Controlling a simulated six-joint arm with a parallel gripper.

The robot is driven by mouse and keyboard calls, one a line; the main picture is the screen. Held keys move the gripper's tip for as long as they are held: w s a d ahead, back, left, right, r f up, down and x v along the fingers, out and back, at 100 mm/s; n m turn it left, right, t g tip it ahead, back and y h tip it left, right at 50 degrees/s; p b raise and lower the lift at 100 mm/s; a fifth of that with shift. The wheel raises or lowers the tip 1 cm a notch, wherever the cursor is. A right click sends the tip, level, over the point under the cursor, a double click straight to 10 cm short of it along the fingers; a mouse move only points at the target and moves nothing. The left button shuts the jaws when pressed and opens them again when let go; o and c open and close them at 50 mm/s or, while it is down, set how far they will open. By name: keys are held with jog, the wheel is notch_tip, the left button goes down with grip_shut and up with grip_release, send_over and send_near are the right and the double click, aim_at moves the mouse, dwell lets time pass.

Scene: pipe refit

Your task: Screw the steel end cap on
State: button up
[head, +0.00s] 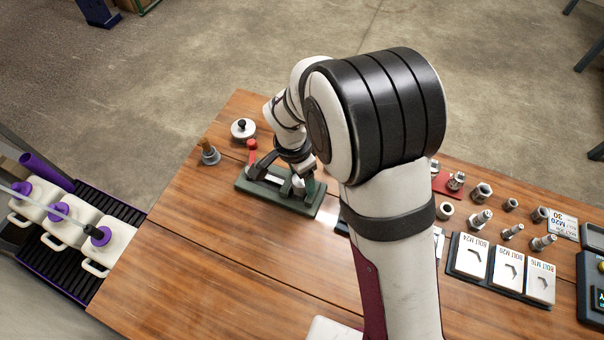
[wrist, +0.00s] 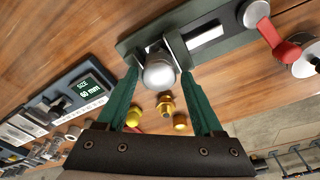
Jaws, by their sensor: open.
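The steel end cap, a smooth silver dome (wrist: 159,75), sits at the jaws of a dark green vice (wrist: 215,36) in the wrist view. The pipe behind it is hidden, and I cannot tell how far it is threaded. My gripper (wrist: 160,90) has its green fingers spread, one on each side of the dome, with no clear contact. In the head view the vice (head: 255,188) stands on the table with its red lever (head: 252,146) raised. A pale rounded part (head: 298,182) shows there below my wrist; the fingertips are not clearly seen.
Bolts, nuts and a bolt tray (head: 500,268) fill the right side. Canisters with purple lids (head: 65,212) stand at the left. The table's front left (head: 200,265) is clear.

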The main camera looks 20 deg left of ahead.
jog(key=n, duration=0.3)
jog(key=shift+n, duration=0.3)
jog(key=shift+n+y, duration=0.3)
jog(key=shift+n, duration=0.4)
jog(key=n, duration=0.3)
jog(key=shift+a+n, duration=0.1)
jog(key=shift+n, duration=0.2)
jog(key=shift+n+y, duration=0.3)
jog(key=shift+n, duration=0.1)
